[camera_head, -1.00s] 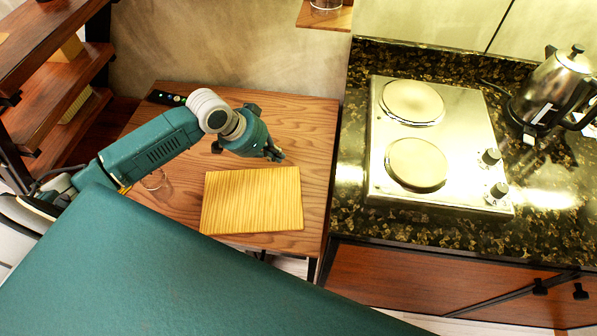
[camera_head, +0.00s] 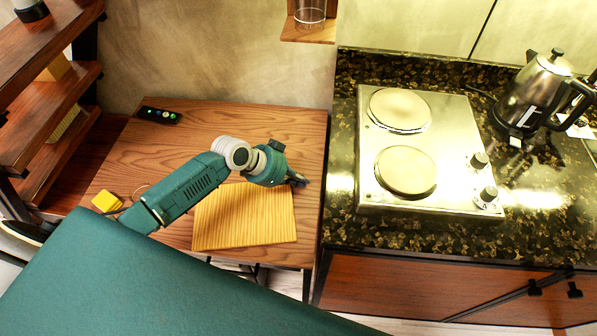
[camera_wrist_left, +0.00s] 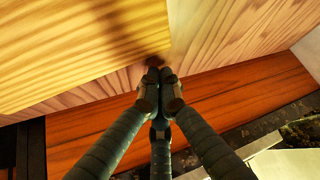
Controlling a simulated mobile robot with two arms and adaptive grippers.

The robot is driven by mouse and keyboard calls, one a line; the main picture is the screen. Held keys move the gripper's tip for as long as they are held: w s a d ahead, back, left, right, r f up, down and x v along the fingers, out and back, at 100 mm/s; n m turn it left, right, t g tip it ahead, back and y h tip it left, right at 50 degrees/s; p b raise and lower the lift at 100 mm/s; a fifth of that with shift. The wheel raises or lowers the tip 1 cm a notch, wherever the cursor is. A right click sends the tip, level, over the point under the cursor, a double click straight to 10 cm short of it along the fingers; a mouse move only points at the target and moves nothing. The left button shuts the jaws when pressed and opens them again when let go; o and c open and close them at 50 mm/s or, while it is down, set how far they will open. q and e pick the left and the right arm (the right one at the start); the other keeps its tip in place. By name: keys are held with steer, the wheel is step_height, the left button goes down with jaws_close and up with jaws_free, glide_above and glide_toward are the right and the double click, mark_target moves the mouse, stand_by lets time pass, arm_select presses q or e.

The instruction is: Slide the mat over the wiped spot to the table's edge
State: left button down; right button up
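The mat, a light wood-striped slab (camera_head: 245,225), lies flat on the brown wooden table (camera_head: 150,150), near its front right part. It fills the upper left of the left wrist view (camera_wrist_left: 75,45). My left gripper (camera_head: 301,182) is at the mat's back right corner. In the left wrist view its fingertips (camera_wrist_left: 160,74) are together, close to the mat's edge, with nothing seen between them. I cannot tell whether they touch the mat. No wiped spot shows. My right gripper is not in view.
A yellow block (camera_head: 107,202) lies at the table's left. A black device with lights (camera_head: 159,115) is at the back left. A counter with a hotplate (camera_head: 430,150) and kettle (camera_head: 537,95) stands to the right, across a narrow gap.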

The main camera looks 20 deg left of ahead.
mark_target(288, 188)
arm_select(q)
steer(key=shift+s+a+r, duration=0.1)
steer(key=shift+s+a, duration=0.75)
steer(key=shift+s, duration=0.05)
steer(key=shift+s+a+p, duration=0.3)
steer(key=shift+s+a, duration=0.7)
steer(key=shift+a, duration=0.1)
